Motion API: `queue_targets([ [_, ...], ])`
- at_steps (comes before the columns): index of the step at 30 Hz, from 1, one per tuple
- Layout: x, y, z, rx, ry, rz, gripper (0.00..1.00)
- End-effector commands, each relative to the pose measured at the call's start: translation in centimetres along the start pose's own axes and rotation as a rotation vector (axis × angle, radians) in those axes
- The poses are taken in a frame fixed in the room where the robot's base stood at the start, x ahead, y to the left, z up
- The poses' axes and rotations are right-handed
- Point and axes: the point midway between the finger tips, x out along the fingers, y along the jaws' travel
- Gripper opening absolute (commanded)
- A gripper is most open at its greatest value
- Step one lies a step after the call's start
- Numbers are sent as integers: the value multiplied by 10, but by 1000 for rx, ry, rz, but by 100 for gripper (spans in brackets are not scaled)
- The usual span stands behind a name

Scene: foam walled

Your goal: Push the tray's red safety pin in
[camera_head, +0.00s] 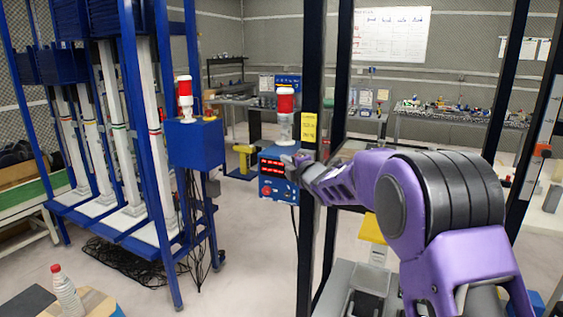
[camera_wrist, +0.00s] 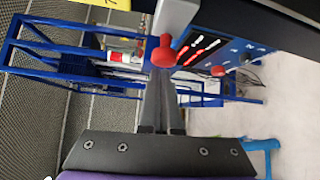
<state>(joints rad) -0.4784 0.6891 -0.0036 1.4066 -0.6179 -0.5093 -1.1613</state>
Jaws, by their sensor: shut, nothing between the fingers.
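In the wrist view, a red knob-shaped pin (camera_wrist: 164,52) sticks out from a pale grey block (camera_wrist: 176,14) at the upper middle. I take this for the safety pin; the tray itself I cannot make out clearly. My gripper (camera_wrist: 160,84) is shut and empty, with its fingertips in line with the pin and close to it. Whether they touch is unclear. In the head view, my gripper (camera_head: 300,160) is beside the dark blue post, in front of the control box, and the pin cannot be made out.
A blue control box (camera_head: 277,174) with red displays and a red button stands close behind my gripper. A dark blue post (camera_head: 312,110) rises right beside it. A blue rack (camera_head: 130,150) stands left, with cables on the floor. Floor between is open.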

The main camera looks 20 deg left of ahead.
Motion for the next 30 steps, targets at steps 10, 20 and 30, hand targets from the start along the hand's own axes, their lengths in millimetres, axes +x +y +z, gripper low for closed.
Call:
queue_targets([
  [10, -9, -1, 10, 0, 2, -1, 0],
  [20, -18, -4, 20, -1, -1, 0, 0],
  [30, -40, -7, 39, 0, -1, -1, 0],
])
